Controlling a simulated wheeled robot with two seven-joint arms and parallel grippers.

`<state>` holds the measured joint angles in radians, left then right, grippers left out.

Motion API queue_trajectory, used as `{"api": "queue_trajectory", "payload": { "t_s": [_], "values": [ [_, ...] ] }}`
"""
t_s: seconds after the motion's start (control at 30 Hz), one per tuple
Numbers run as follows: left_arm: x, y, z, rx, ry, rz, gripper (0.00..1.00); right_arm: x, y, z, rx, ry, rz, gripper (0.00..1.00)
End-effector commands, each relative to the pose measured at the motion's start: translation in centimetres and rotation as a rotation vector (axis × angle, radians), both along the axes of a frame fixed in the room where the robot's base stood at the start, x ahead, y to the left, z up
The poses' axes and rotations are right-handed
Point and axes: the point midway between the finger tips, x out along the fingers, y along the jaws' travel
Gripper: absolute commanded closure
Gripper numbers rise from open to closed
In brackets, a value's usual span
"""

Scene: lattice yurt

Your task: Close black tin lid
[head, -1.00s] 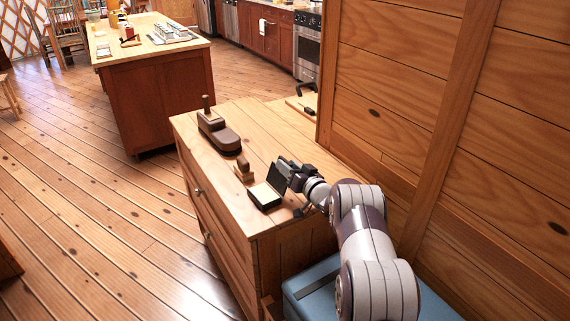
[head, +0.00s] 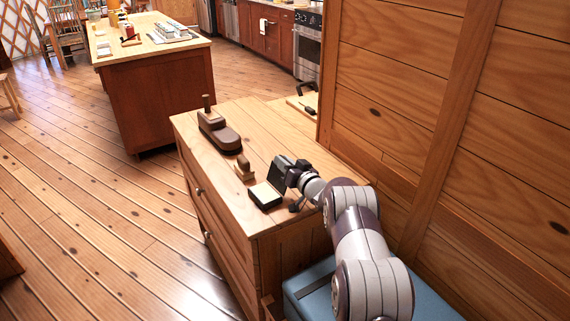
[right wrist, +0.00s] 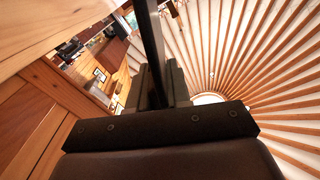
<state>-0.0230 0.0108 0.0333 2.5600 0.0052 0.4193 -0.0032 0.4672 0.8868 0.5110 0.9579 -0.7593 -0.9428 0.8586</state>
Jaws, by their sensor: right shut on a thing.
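The black tin (head: 265,195) sits on the near end of the wooden cabinet top, with a pale inside showing. Its black lid (head: 277,172) stands up, open, at the tin's right side. My right gripper (head: 286,175) comes from the right and is shut on the lid's edge. In the right wrist view the gripper's fingers (right wrist: 165,88) are closed around the thin dark lid (right wrist: 150,40), seen edge-on. The tin's base is not visible in that view. My left gripper is not in view.
A small wooden stamp-like object (head: 244,168) stands just behind the tin. A dark brown plane-like tool (head: 219,132) lies farther back on the cabinet top (head: 190,125). A wooden wall (head: 400,100) rises on the right. A blue box (head: 310,290) is at the near side.

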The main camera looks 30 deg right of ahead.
Motion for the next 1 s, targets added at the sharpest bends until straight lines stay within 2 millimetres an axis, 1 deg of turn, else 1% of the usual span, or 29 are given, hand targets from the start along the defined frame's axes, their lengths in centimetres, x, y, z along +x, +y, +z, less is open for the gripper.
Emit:
{"api": "queue_trajectory", "payload": {
  "t_s": [0.17, 0.5, 0.7, 1.0],
  "values": [
    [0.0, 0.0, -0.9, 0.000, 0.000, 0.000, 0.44, -0.1, 0.8, 0.0, -0.088, -0.010, 0.000, 1.00],
    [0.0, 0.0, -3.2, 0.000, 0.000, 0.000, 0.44, -0.4, 2.9, 0.5, -0.339, -0.043, 0.001, 1.00],
    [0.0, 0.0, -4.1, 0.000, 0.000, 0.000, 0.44, -0.5, 4.0, 0.6, -0.463, -0.057, 0.001, 1.00],
    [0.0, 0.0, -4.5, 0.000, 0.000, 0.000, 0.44, -0.6, 4.8, 0.6, -0.459, -0.055, 0.001, 1.00]
  ]
}}
